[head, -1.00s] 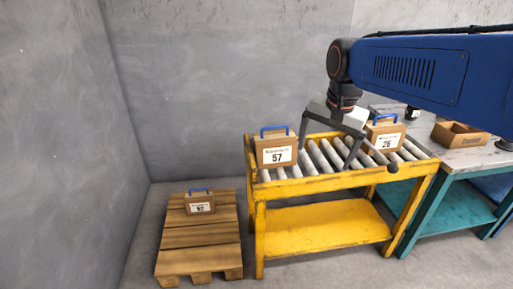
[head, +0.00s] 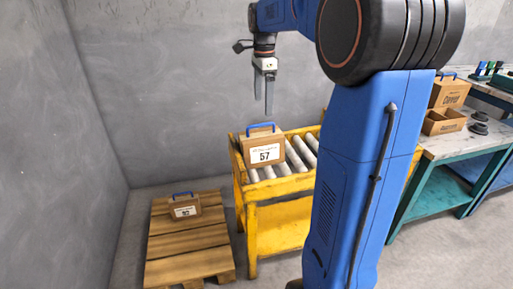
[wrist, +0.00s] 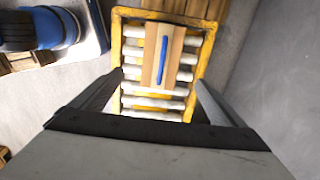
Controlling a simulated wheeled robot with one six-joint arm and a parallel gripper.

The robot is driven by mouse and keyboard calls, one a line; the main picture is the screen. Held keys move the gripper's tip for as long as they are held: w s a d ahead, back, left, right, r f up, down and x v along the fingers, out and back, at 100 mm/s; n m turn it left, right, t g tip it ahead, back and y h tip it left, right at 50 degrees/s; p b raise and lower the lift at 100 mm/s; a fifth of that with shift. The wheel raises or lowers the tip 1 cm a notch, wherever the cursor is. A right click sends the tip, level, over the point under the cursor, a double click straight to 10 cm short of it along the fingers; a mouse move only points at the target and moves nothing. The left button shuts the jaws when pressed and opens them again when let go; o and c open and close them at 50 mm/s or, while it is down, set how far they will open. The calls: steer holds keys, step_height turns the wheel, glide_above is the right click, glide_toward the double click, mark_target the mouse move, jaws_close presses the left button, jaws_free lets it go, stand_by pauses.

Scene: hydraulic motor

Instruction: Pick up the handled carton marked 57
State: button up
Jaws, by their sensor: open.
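The handled carton marked 57 (head: 263,153) stands upright at the left end of the yellow roller table. It is brown, with a white label and a blue handle on top. In the wrist view the carton (wrist: 175,60) is seen from above, its blue handle (wrist: 163,60) running along its length. My gripper (head: 265,108) is above the carton, pointing down, open and empty. In the wrist view its two fingers are spread apart, with the carton beyond them and not touched.
Another handled carton (head: 185,208) sits on a wooden pallet (head: 185,265) on the floor at left. The yellow roller table (head: 280,230) has bare rollers right of the carton. My blue arm hides its right part. A teal workbench (head: 455,150) with an open box (head: 443,122) stands at right.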

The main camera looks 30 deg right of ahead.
mark_target(262, 134)
step_height(262, 134, down, 11)
steer(key=shift+f, duration=0.1)
steer(key=shift+w+f, duration=0.2)
steer(key=shift+f, duration=2.4)
steer(key=c, duration=1.9)
steer(key=shift+r, duration=0.1)
steer(key=shift+c, duration=1.3)
steer(key=shift+r, duration=0.1)
